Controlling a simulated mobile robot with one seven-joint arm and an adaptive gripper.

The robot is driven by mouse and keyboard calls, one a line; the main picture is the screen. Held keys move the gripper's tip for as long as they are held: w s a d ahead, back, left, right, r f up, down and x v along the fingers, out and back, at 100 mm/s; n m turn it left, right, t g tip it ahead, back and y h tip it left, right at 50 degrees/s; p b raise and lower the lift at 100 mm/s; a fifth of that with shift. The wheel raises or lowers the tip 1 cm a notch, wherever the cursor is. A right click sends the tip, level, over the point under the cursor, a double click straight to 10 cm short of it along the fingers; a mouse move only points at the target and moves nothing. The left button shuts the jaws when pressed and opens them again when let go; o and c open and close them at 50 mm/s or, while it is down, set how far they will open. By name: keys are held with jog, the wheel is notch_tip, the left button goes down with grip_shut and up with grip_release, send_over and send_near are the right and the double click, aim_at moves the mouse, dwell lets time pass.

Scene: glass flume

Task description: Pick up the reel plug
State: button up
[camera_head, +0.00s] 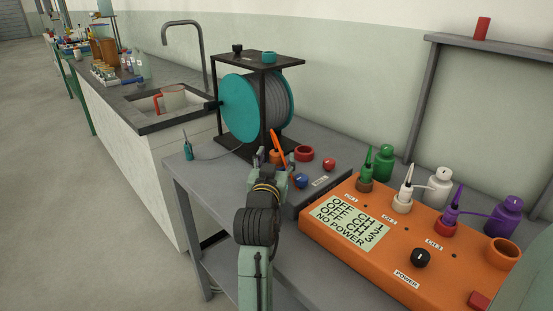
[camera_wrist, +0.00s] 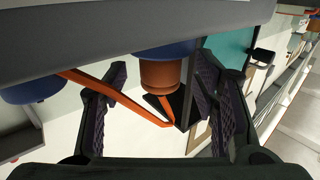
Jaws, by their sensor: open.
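The reel plug (camera_head: 187,150) is a small teal plug with a narrow top. It stands at the left end of the grey bench, and a thin grey cord runs from it to the teal cable reel (camera_head: 240,105). My gripper (camera_head: 270,158) is open, to the right of the plug and clearly apart from it, in front of the reel stand. In the wrist view my open gripper (camera_wrist: 162,95) has an orange cylinder (camera_wrist: 162,75) below a blue part showing between its fingers. I cannot tell whether they touch. I cannot make out the reel plug there.
An orange power box (camera_head: 390,240) with several coloured plugs and bottles fills the right of the bench. A red ring (camera_head: 304,153), a red knob (camera_head: 329,164) and a blue knob (camera_head: 301,181) are right of my gripper. A sink counter (camera_head: 150,110) stands beyond the bench's left end.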

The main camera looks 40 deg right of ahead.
jog(key=shift+w+d, duration=0.15)
grip_shut()
dwell(0.6)
